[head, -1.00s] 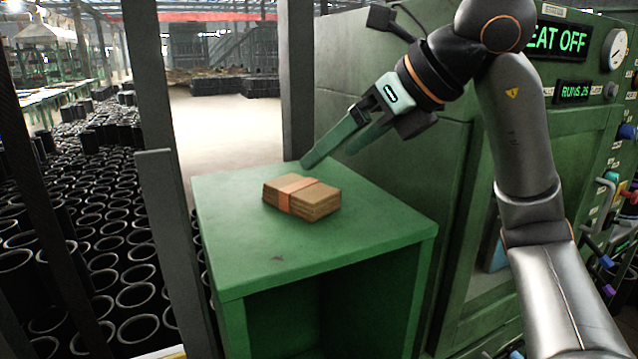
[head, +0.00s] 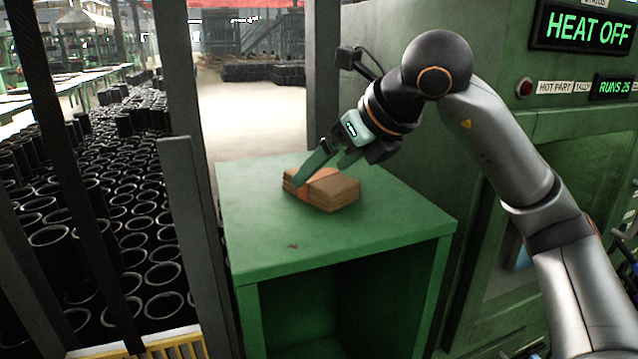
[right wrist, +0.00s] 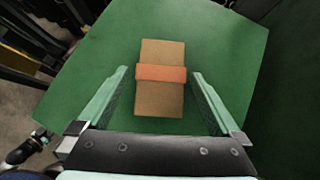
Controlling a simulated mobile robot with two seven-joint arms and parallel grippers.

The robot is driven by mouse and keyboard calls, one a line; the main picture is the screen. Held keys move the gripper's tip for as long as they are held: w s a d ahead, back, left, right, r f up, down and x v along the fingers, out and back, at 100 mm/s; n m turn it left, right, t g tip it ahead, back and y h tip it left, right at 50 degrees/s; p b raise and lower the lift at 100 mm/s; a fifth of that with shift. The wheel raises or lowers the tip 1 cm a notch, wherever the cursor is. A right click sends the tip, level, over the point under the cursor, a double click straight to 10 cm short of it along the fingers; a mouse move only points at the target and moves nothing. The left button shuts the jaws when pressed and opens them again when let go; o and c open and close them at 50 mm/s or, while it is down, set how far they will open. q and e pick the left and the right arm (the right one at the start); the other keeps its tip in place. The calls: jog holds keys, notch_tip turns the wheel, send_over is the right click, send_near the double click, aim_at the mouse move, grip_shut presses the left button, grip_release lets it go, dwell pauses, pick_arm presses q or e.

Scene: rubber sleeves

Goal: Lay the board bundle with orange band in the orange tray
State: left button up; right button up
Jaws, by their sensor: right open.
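The board bundle with orange band (head: 335,192) lies flat on top of a green cabinet. It is a stack of brown boards with an orange band around its middle. In the right wrist view the bundle (right wrist: 160,98) lies ahead of and between the two fingers. My right gripper (head: 322,170) is open and empty. In the head view its fingers overlap the far side of the bundle; I cannot tell any contact. In the right wrist view its fingers (right wrist: 160,72) stand apart on either side of the bundle with green surface showing between. My left gripper and the orange tray are not in view.
The green cabinet top (head: 400,222) is otherwise clear. A green machine with a "HEAT OFF" display (head: 587,28) stands to the right. Dark posts (head: 190,230) stand to the left, with many black rubber sleeves (head: 135,225) on the floor beyond.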

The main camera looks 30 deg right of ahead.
aim_at(319, 175)
jog(key=x, duration=0.3)
jog(key=shift+w+d+f, duration=0.1)
jog(key=shift+f, duration=0.15)
jog(key=shift+r, duration=0.1)
jog(key=c, duration=1.4)
jog(key=shift+c, duration=0.2)
